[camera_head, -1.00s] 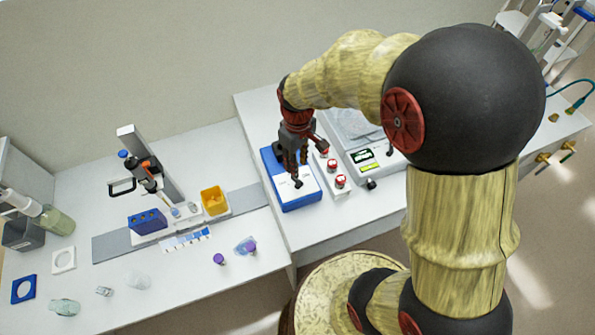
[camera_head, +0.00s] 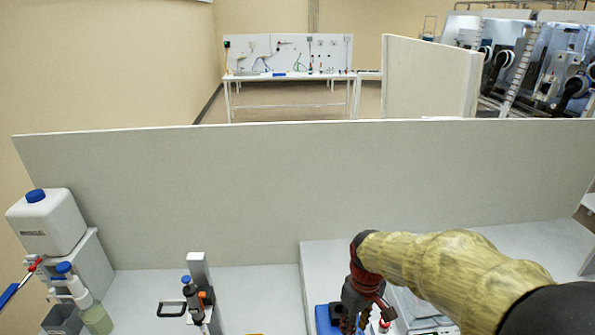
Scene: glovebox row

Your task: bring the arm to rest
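My gripper (camera_head: 355,310) is at the lower right of the head view, at the end of my bent arm. It points down over a blue box (camera_head: 326,319) on the right bench. The fingertips are near or below the bottom edge of the picture, so I cannot tell whether the fingers are open or shut, or whether they touch the box. Part of a pale device (camera_head: 415,308) shows beneath my arm.
A grey partition (camera_head: 300,190) runs behind the benches. A far table (camera_head: 290,80) lies beyond the partition.

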